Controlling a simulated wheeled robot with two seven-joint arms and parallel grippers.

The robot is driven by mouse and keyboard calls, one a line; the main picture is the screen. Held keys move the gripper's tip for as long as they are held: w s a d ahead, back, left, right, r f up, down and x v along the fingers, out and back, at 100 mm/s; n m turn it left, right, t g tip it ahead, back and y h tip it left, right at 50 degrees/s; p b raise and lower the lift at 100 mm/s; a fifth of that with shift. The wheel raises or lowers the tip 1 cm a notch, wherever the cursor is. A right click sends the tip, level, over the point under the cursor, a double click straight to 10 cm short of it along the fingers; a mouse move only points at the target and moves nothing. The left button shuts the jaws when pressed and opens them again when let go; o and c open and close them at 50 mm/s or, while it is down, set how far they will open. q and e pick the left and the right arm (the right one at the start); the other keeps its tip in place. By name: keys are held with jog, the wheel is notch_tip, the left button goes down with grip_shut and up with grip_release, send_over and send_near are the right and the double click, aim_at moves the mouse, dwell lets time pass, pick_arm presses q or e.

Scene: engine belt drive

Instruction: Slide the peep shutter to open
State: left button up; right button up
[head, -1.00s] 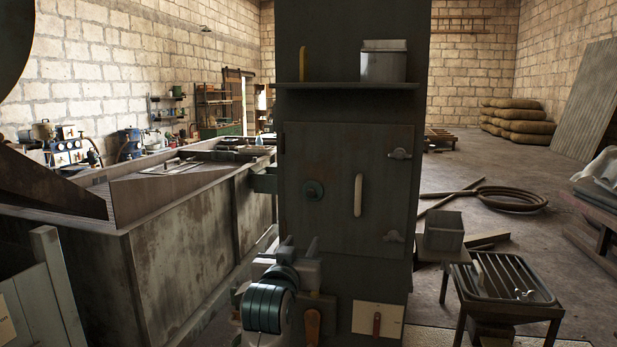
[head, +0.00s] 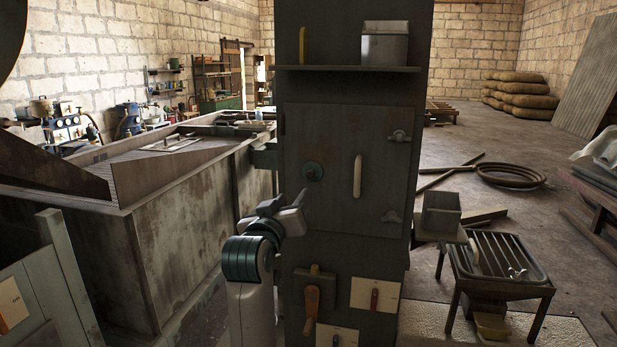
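A tall dark metal cabinet stands in the middle of the head view, with a closed door (head: 338,215) on its front. My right gripper is out of view.
A shelf (head: 346,69) above the door holds a metal box (head: 385,43) and a yellow stick (head: 303,45). Below the door are a wooden-handled lever (head: 312,304) and pale plates (head: 376,294). A long metal tank (head: 185,240) is left; a slotted stand (head: 500,258) is right.

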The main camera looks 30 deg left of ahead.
aim_at(310, 175)
pick_arm(q)
jog(key=p+x, duration=0.4)
jog(key=x, duration=1.2)
jog(key=shift+f, duration=0.1)
jog(key=shift+s, duration=0.1)
jog(key=shift+c, duration=0.7)
grip_shut()
jog(key=shift+p, duration=0.3)
